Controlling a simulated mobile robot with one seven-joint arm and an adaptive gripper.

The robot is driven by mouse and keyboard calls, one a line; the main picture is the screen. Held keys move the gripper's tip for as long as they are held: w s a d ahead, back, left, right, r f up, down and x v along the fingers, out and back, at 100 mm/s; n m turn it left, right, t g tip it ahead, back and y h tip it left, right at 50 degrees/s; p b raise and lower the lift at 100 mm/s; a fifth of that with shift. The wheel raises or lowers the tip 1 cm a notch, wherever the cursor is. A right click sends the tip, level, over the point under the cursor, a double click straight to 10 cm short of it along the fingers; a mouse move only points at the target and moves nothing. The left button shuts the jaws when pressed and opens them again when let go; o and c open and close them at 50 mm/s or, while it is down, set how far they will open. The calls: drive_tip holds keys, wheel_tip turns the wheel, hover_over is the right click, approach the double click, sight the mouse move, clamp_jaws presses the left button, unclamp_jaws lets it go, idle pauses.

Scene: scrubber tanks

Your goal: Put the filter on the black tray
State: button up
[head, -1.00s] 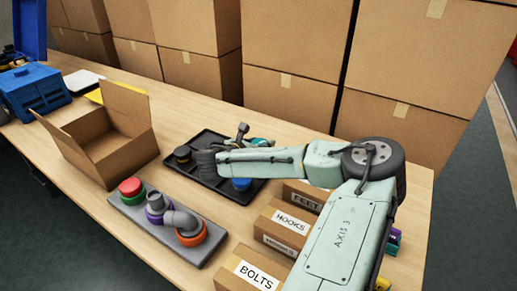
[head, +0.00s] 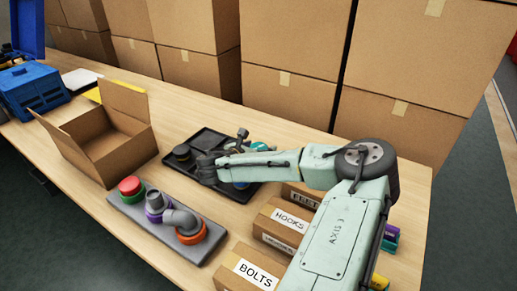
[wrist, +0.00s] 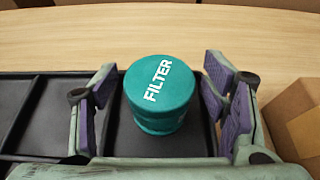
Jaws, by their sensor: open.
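The filter (wrist: 160,95) is a teal cylinder with white FILTER lettering on its top, upright in the wrist view. It stands between the two fingers of my gripper (wrist: 163,82), which is open, with a gap on each side. The black tray (wrist: 35,105) spreads below and to the left; the filter appears to stand in its right-hand section, though its base is partly hidden. In the head view a bit of teal (head: 259,147) shows behind my arm, over the far side of the black tray (head: 209,137). My arm hides most of my gripper there.
A dark round part (head: 182,153) sits on the tray's left. A grey tray (head: 150,220) with pipe parts and a red-topped piece lies in front. An open cardboard box (head: 108,145) stands left. Labelled boxes (head: 285,222) stand right. Stacked cartons (head: 290,100) line the back.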

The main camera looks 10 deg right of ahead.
drive_tip(key=shift+r, duration=0.1)
drive_tip(key=shift+a+r, duration=0.1)
drive_tip(key=b+v, duration=0.2)
drive_tip(key=v, duration=0.8)
drive_tip(key=shift+s+a, duration=0.2)
drive_tip(key=shift+s, duration=0.1)
drive_tip(key=shift+s+a+r+b, duration=0.3)
drive_tip(key=shift+s+a+r, duration=0.05)
drive_tip(key=shift+s, duration=0.05)
